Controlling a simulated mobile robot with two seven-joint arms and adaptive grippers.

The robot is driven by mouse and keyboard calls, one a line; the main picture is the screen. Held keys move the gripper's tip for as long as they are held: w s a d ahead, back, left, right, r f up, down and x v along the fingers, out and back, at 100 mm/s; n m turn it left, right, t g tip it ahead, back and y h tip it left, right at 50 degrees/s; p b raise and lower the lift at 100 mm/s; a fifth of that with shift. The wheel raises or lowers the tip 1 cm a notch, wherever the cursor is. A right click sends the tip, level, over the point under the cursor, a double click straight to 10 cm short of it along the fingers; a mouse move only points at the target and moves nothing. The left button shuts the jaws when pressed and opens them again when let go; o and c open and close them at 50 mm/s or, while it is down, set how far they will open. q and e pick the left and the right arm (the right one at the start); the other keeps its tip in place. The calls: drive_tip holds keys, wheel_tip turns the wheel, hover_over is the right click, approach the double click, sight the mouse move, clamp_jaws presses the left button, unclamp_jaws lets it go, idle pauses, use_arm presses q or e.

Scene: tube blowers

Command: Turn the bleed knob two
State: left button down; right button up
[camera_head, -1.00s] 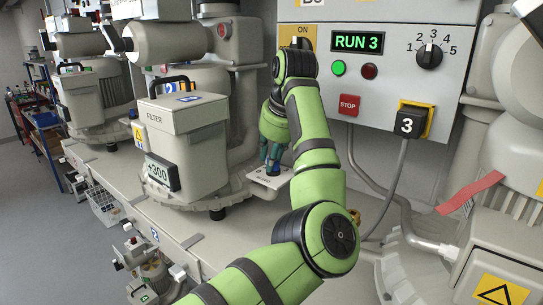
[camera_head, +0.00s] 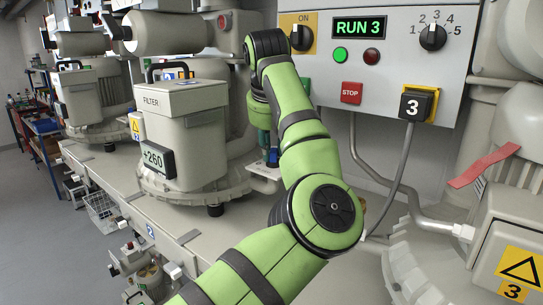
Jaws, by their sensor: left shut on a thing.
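My left gripper (camera_head: 271,156) reaches down over a small pale plate (camera_head: 262,172) at the foot of the filter unit with display two's label beside it. It is shut on the bleed knob, which is mostly hidden by the fingers and my green forearm. The filter housing (camera_head: 190,125) stands just left of the gripper. Its small display (camera_head: 157,159) reads +260. My right gripper is not in view.
The control panel (camera_head: 385,75) behind my arm shows RUN 3 (camera_head: 358,27), a lit green lamp, a red STOP button (camera_head: 351,93) and a selector dial (camera_head: 433,37). A grey cable and pipe run below. A red ribbon (camera_head: 484,165) sticks out at right.

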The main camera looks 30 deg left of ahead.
use_arm(q)
drive_tip(key=m+h+b, duration=0.1)
drive_tip(key=m, duration=0.1)
drive_tip(key=m+b, duration=0.1)
drive_tip(key=m, duration=0.1)
drive_tip(key=shift+a+t+h, duration=0.1)
drive_tip(key=shift+t+h, duration=0.2)
drive_tip(key=shift+h, duration=0.1)
drive_tip(key=shift+w+m+h+b, duration=0.15)
drive_tip(key=shift+m+h+b, duration=0.35)
drive_tip(key=shift+m, duration=1.4)
drive_tip(key=c, duration=1.1)
unclamp_jaws()
drive_tip(key=shift+o, duration=0.3)
drive_tip(key=shift+w, duration=0.1)
